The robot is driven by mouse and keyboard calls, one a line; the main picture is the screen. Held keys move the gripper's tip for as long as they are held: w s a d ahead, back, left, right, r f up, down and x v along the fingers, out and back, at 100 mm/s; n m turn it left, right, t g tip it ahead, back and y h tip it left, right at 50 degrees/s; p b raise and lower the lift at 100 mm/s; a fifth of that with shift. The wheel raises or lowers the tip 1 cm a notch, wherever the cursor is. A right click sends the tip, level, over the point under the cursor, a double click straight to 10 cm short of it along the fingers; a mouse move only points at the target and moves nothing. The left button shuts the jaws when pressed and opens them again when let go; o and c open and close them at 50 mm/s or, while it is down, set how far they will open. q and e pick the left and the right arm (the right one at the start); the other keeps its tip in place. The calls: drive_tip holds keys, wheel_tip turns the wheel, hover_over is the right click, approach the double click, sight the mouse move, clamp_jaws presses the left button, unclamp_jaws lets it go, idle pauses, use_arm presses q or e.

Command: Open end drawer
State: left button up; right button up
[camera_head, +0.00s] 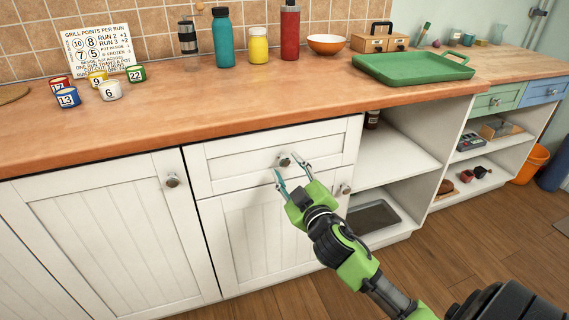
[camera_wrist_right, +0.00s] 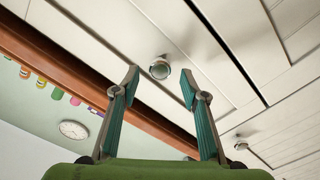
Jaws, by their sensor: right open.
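The white drawer (camera_head: 235,158) sits under the wooden worktop, at the right end of the white-fronted cabinets. It looks shut, its front flush with the cabinet. Its round metal knob (camera_head: 284,159) is on the front, and it also shows in the wrist view (camera_wrist_right: 159,68). My right gripper (camera_head: 288,166) is open and empty in front of the drawer, with a fingertip on each side of the knob as seen from the head. In the wrist view the knob appears centred, just beyond the gap between the fingertips (camera_wrist_right: 159,82). I cannot tell any contact. My left gripper is not in view.
White cupboard doors (camera_head: 115,230) with knobs are left of and below the drawer. Open shelves (camera_head: 395,150) stand to the right, then a green drawer (camera_head: 497,101) and a blue drawer (camera_head: 546,91). Cups, bottles and a green tray (camera_head: 410,68) stand on the worktop (camera_head: 190,112).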

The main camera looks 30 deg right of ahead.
sight(285, 163)
drive_tip(key=x, duration=0.3)
drive_tip(key=shift+w, duration=0.15)
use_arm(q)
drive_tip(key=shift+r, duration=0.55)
use_arm(e)
clamp_jaws()
